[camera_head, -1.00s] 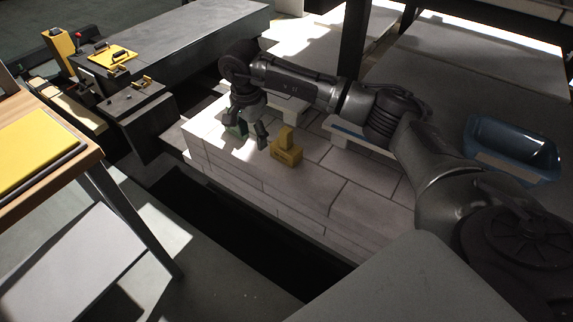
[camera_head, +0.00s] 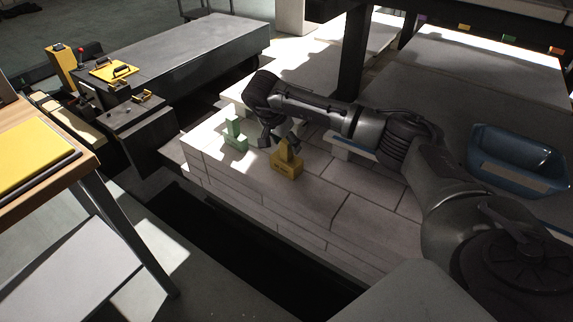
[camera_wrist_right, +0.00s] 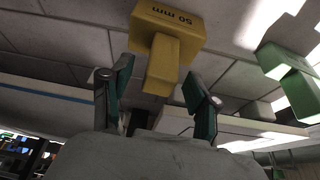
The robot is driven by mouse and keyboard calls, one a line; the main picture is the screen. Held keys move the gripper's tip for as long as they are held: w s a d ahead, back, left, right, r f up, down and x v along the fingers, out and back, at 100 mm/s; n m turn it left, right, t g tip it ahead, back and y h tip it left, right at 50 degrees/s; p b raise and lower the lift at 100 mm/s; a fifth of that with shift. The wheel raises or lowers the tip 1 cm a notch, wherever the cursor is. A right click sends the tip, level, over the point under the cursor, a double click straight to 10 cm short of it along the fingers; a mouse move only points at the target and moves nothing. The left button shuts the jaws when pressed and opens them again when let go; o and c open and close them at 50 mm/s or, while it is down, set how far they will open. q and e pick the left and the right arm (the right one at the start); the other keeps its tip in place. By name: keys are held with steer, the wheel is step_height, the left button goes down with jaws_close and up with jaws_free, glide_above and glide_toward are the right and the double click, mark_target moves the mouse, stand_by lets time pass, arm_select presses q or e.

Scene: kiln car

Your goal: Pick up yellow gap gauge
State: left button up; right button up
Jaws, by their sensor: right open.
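The yellow gap gauge (camera_head: 287,162) stands on the pale brick deck of the kiln car (camera_head: 325,195). In the right wrist view the yellow gauge (camera_wrist_right: 167,35) shows a base marked "50 mm" and an upright handle. My right gripper (camera_head: 281,142) is open at the gauge's handle. In the wrist view its two fingers (camera_wrist_right: 157,95) are on either side of the handle, with gaps visible. A green gauge (camera_head: 235,137) stands to the left on the deck, and it also shows at the right of the wrist view (camera_wrist_right: 288,68). My left gripper is not in view.
A blue bin (camera_head: 515,165) stands at the right. A wooden table with a yellow panel (camera_head: 35,150) is at the left. A dark machine with yellow handles (camera_head: 115,72) stands at the back left. A dark gap runs along the deck's front edge.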

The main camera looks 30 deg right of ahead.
steer(key=shift+x, duration=1.5)
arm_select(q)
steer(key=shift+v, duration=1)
arm_select(e)
steer(key=shift+r, duration=0.1)
jaws_close()
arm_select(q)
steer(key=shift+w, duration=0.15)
